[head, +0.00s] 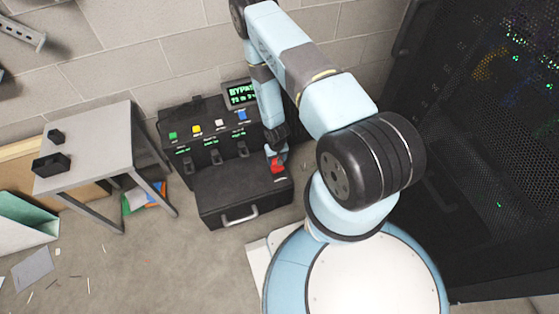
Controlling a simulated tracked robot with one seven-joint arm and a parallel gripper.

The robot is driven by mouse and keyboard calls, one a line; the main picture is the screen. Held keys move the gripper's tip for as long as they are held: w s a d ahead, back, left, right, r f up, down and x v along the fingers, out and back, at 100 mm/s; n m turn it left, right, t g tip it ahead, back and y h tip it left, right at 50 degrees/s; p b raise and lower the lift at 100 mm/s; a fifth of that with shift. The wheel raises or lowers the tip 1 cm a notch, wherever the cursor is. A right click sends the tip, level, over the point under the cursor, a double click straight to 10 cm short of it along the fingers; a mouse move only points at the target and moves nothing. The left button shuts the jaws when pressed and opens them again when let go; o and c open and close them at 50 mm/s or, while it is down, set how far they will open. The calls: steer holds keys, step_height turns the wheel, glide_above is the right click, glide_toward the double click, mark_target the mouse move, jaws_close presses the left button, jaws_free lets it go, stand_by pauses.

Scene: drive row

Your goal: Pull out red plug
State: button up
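The red plug (278,168) is at the right end of a black drive-row case (205,125), low on its front near the lid edge. My gripper (277,155) points down right at the red plug, close above it or touching it. The fingers are small and dark here, and I cannot tell whether they are closed on the plug. The lower end of the plug and its socket are hard to make out. A small screen (242,94) with green text is at the back right.
A black box with a handle (240,195) is at the case's front. A grey table (88,145) with two small black items stands left. A tall dark rack (490,150) fills the right. A block wall is close behind. Floor at front left has scattered scraps.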

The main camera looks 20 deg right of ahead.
steer(key=shift+r, duration=0.7)
steer(key=o, duration=1.5)
steer(key=shift+r, duration=0.15)
step_height(320, 180, up, 13)
steer(key=shift+r, duration=0.2)
